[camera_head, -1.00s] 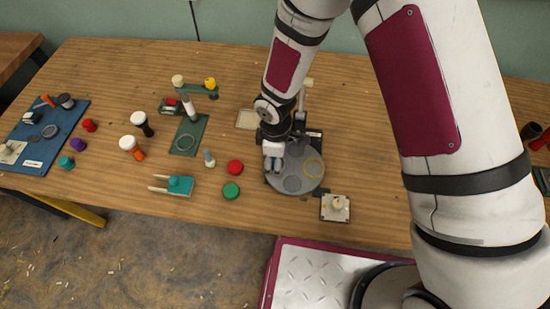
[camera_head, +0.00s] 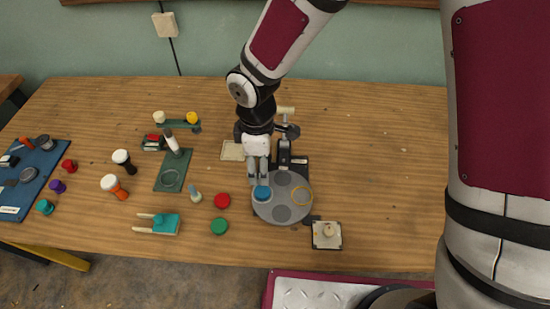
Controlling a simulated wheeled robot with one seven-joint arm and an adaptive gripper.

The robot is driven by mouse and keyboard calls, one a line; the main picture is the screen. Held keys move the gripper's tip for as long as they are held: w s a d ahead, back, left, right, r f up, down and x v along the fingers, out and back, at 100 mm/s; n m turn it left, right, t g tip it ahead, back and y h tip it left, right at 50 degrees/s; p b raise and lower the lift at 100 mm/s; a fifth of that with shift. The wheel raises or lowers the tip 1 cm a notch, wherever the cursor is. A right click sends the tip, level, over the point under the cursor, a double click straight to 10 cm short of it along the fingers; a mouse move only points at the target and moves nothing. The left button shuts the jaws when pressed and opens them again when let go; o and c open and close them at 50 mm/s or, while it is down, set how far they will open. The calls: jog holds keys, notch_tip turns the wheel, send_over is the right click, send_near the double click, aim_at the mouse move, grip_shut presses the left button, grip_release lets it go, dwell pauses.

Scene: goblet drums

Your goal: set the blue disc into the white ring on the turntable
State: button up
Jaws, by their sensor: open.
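The grey turntable (camera_head: 282,213) stands right of the table's middle. The blue disc (camera_head: 262,193) is on its left part, and a pale rim shows faintly around the disc. I cannot make out the white ring clearly, or whether the disc lies flat inside it. My gripper (camera_head: 258,180) points down just behind the disc. Its fingers are open, and the disc's top shows in front of them. Whether the fingertips touch the disc is hard to tell.
A red disc (camera_head: 222,201) and a green disc (camera_head: 219,226) lie left of the turntable. A cream block with a knob (camera_head: 327,234) stands at its front right. A dark post with a lever (camera_head: 285,150) rises behind it. Small drums and a blue mat (camera_head: 30,185) are further left.

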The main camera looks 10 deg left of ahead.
jog(key=shift+r, duration=0.1)
jog(key=w+d+r+m+t, duration=0.1)
jog(key=d+r+m+t, duration=0.2)
jog(key=d+r+m, duration=1)
jog(key=s+d+r+m+t, duration=0.2)
jog(key=s+d+r+m, duration=0.3)
jog(key=s+d+r, duration=0.7)
notch_tip(320, 180, up, 4)
jog(key=shift+s+d+f+m, duration=0.25)
jog(key=shift+s+d+m, duration=0.05)
jog(key=shift+d, duration=0.7)
